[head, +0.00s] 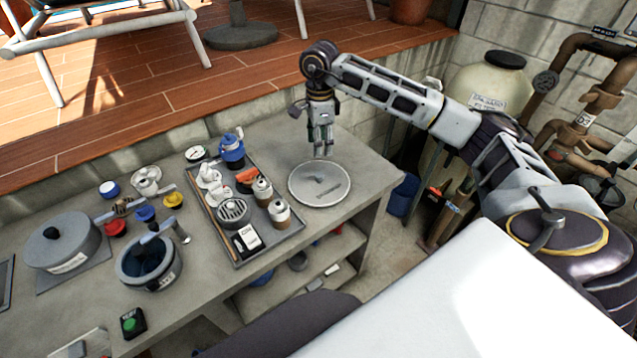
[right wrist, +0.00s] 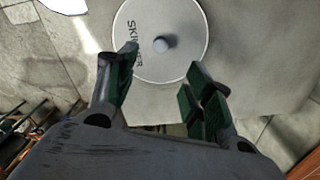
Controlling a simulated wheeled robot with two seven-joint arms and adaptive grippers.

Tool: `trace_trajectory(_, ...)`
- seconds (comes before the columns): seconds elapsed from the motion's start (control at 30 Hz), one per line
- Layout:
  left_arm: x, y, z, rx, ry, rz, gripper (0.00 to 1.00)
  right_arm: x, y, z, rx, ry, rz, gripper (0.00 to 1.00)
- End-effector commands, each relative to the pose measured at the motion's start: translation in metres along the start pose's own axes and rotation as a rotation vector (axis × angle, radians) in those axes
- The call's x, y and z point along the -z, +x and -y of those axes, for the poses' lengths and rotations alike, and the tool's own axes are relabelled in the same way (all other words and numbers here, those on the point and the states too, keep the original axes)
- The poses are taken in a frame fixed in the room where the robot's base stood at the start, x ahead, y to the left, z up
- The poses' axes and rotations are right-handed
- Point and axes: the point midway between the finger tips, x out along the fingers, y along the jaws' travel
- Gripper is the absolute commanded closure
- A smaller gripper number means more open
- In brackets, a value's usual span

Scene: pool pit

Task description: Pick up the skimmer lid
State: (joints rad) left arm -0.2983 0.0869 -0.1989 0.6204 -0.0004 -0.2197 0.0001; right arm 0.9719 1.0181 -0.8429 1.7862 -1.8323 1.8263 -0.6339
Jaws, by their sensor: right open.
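The skimmer lid (head: 332,190) is a flat, light grey disc lying on the right part of the concrete counter. In the right wrist view the lid (right wrist: 185,22) shows printed letters and a small round knob (right wrist: 165,43) at its middle. My right gripper (head: 323,151) points down above the far side of the lid, apart from it. In the right wrist view my right gripper (right wrist: 160,82) has its fingers spread with nothing between them, and the knob lies ahead of the gap. My left gripper is not in view.
A grey tray (head: 275,247) with several bottles and small parts stands just left of the lid. Two round pots, one lidded (head: 62,242) and one open (head: 150,262), stand farther left. A tan filter tank (head: 490,85) and brown pipes (head: 590,100) stand at the right.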

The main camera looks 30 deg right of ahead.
Motion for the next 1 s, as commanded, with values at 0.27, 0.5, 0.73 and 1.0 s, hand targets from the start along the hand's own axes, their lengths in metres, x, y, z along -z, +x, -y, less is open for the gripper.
trace_trajectory(0.27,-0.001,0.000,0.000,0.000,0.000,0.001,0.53,-0.001,0.001,0.000,-0.001,0.000,0.002,0.49)
trace_trajectory(0.5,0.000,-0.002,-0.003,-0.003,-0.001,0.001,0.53,-0.001,0.017,0.000,-0.002,0.001,0.002,0.49)
trace_trajectory(0.73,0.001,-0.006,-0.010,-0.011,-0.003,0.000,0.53,-0.001,0.048,-0.001,-0.004,0.001,0.001,0.49)
trace_trajectory(1.0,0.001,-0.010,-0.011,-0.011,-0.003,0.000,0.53,-0.001,0.079,0.000,-0.001,0.001,0.002,0.49)
